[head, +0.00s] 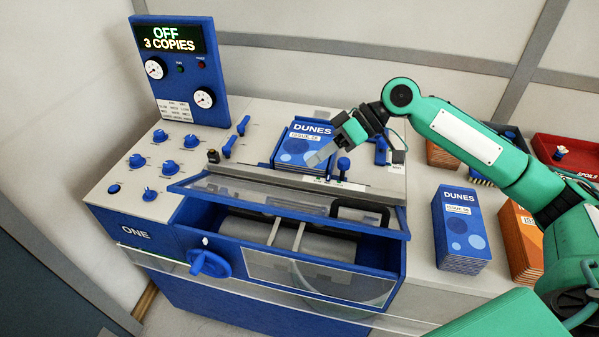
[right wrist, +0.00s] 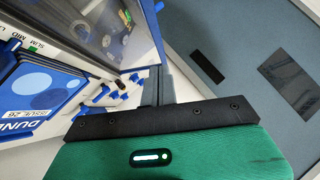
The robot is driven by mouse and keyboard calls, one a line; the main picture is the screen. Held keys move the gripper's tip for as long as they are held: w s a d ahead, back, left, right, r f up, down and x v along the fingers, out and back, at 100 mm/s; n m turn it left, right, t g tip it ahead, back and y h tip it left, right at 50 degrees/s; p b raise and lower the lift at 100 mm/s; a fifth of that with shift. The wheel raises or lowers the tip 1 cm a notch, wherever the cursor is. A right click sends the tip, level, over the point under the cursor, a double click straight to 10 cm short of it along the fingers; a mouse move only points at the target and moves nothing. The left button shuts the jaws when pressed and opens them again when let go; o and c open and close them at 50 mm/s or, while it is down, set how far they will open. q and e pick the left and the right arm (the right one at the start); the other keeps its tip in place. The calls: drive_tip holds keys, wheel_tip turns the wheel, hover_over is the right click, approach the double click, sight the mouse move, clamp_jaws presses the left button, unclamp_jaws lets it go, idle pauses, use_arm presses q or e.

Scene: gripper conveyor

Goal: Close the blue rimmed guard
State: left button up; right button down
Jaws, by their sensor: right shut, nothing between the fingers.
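The blue rimmed guard (head: 262,200) is a clear panel with a blue edge and a black handle (head: 360,208) at its right. It stands open, tilted above the front bay of the blue and white machine, where grey rollers (head: 290,238) show below its rim. My right gripper (head: 318,158) is shut and empty, behind the guard, over the front of a blue DUNES stack and apart from the handle. In the right wrist view its fingers (right wrist: 155,88) are close together beside what appears to be the guard's clear panel (right wrist: 115,28). My left gripper is out of view.
The control panel (head: 178,70) reads OFF, 3 COPIES. Blue knobs cover the machine's left top, and a blue handwheel (head: 208,262) is on its front. Another DUNES stack (head: 460,230), orange stacks (head: 520,242) and a red tray (head: 580,160) stand at the right.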

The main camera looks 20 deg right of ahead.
drive_tip(key=p, duration=0.3)
approach(268, 210)
drive_tip(key=a, duration=0.1)
drive_tip(key=w+a, duration=0.2)
drive_tip(key=shift+w+a+r, duration=0.1)
drive_tip(key=shift+a+r, duration=0.05)
drive_tip(key=shift+r, duration=0.15)
drive_tip(key=shift+s+a+f+p, duration=0.2)
drive_tip(key=shift+f, duration=0.4)
drive_tip(key=shift+s+a+f+p, duration=0.15)
drive_tip(key=shift+s+a+f, duration=0.1)
drive_tip(key=shift+f, duration=0.35)
drive_tip(key=shift+s+a+f, duration=0.15)
drive_tip(key=shift+s+f, duration=0.25)
drive_tip(key=shift+f, duration=0.4)
